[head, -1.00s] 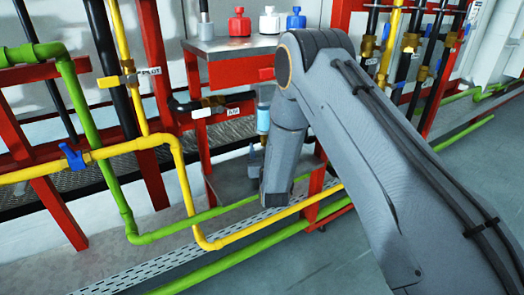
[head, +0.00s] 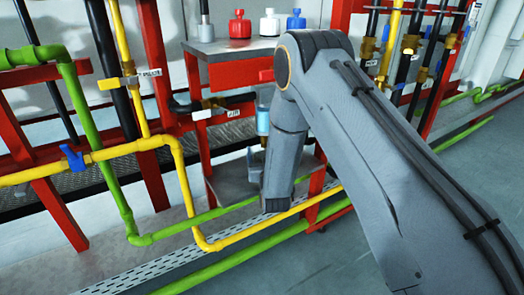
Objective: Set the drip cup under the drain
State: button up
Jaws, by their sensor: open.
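A filter with a clear blue bowl (head: 263,121) hangs on the red stand, partly behind my arm. A small grey fitting (head: 255,160) shows below it; I cannot tell whether it is the drain. No drip cup can be made out for certain. A small grey cylinder (head: 206,32) stands at the left of the stand's metal top, but I cannot tell what it is. My arm reaches in from the right and its wrist points down in front of the stand's lower shelf. My gripper is not visible.
Red, white and blue bottles (head: 240,24) stand on the metal top (head: 225,46). The lower shelf (head: 228,185) looks bare on its left. Yellow (head: 178,165) and green pipes (head: 122,205) run in front at left. Open floor (head: 330,260) lies at lower right.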

jog(key=p+v, duration=0.1)
jog(key=v, duration=0.9)
jog(key=shift+s+r, duration=0.1)
jog(key=shift+s, duration=0.1)
jog(key=r+g, duration=0.3)
jog(key=shift+w+a+r, duration=0.1)
jog(key=shift+w+r, duration=0.2)
jog(key=shift+r, duration=0.1)
jog(key=s+d+r+g+h, duration=0.1)
jog(key=s+d+r+g, duration=0.3)
jog(key=s, duration=0.8)
jog(key=s+d+r+g+h, duration=0.1)
jog(key=s+d+r+g, duration=0.3)
jog(key=s, duration=0.9)
jog(key=s+d+r+g+h, duration=0.1)
jog(key=s+d+r+g, duration=0.3)
jog(key=s, duration=0.9)
notch_tip(320, 180, up, 2)
jog(key=g, duration=0.2)
jog(key=shift+s+n+g, duration=0.15)
jog(key=shift+n+g, duration=0.15)
jog(key=shift+n, duration=0.1)
jog(key=shift+d+r, duration=0.1)
jog(key=d+r+m+p, duration=0.3)
jog(key=d+r+p, duration=0.7)
jog(key=p, duration=1)
jog(key=shift+r+h, duration=0.4)
jog(key=shift+r, duration=0.3)
